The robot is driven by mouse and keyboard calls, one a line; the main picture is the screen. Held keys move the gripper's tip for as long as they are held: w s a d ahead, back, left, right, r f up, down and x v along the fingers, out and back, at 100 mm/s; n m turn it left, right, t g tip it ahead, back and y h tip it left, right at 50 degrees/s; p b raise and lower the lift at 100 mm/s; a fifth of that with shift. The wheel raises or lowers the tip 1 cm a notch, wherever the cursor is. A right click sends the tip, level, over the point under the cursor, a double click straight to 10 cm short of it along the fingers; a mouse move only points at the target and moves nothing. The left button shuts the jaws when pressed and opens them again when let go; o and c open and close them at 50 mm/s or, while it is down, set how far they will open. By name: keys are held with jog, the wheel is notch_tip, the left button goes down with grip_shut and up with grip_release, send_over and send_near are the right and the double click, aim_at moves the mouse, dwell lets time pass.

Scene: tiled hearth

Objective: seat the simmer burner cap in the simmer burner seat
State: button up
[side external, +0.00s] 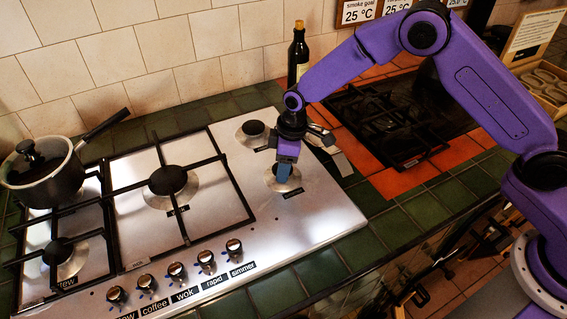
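My gripper (284,174) points down over the front right burner of the steel hob (310,222), with its blue tip at or just above the burner's middle. That burner's pale round seat (270,183) shows around the tip, with a small dark label below it that is too small to read. I cannot make out a separate simmer burner cap; the fingers hide the middle of the seat. I cannot tell whether the fingers are open or shut, or whether they hold a cap.
A capped burner (253,128) lies behind, and a wok burner (168,180) under a black grate is to the left. A pan (45,178) stands far left. A dark bottle (298,54) stands behind my gripper. Loose black grates (385,122) lie right. Knobs (206,261) line the front.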

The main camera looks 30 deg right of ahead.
jog(key=o, duration=0.5)
notch_tip(320, 180, up, 17)
jog(key=s+d, duration=0.1)
jog(key=d, duration=0.1)
jog(key=shift+s+d+r, duration=0.15)
jog(key=shift+s, duration=0.05)
